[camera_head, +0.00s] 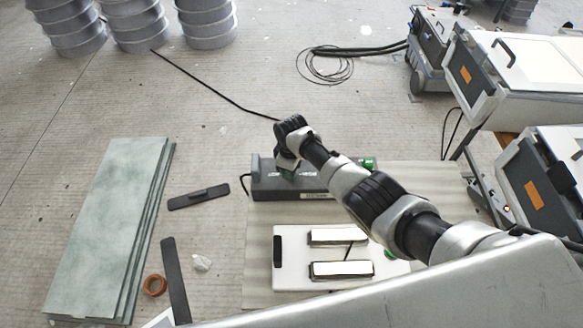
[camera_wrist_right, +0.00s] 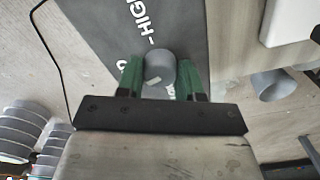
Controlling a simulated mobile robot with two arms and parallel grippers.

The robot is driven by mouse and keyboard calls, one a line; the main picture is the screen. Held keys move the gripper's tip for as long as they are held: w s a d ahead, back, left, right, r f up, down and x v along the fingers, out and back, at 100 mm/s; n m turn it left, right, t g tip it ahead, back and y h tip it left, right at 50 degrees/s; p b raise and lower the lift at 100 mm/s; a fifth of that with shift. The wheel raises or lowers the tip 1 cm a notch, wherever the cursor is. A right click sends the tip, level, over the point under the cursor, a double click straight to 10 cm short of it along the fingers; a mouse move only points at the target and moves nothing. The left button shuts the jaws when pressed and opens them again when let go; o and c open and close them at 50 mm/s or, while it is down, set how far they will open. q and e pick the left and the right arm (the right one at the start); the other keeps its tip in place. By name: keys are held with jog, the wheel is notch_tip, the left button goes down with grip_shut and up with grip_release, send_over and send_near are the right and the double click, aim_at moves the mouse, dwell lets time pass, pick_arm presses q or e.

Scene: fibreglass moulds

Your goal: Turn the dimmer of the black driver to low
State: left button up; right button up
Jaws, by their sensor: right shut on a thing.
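The black driver (camera_head: 262,187) is a long dark box lying on the pale mat in the middle of the head view. Its dark top face (camera_wrist_right: 120,25) with white lettering ending in "HIGH" fills the upper part of the right wrist view. My right gripper (camera_head: 287,172) reaches down onto the driver's top. In the wrist view its green fingers (camera_wrist_right: 160,72) stand on both sides of the round grey dimmer knob (camera_wrist_right: 159,64) and are shut on it. The knob's setting cannot be read clearly. The arm hides part of the driver. My left gripper is not in view.
A white panel (camera_head: 292,285) with two bright strips lies on the mat (camera_head: 258,250) in front of the driver. Greenish boards (camera_head: 105,220), dark flat tools (camera_head: 198,197) and an orange ring (camera_head: 155,285) lie left. Grey-white machines (camera_head: 540,75) stand right. A black cable (camera_head: 215,90) crosses the floor.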

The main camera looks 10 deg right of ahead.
jog(key=n, duration=0.3)
jog(key=shift+n, duration=0.4)
jog(key=n, duration=0.3)
jog(key=shift+n, duration=0.3)
jog(key=n+b, duration=0.1)
jog(key=n, duration=0.2)
jog(key=shift+n, duration=0.3)
jog(key=shift+n+b, duration=0.3)
jog(key=shift+n, duration=1.5)
jog(key=o, duration=0.9)
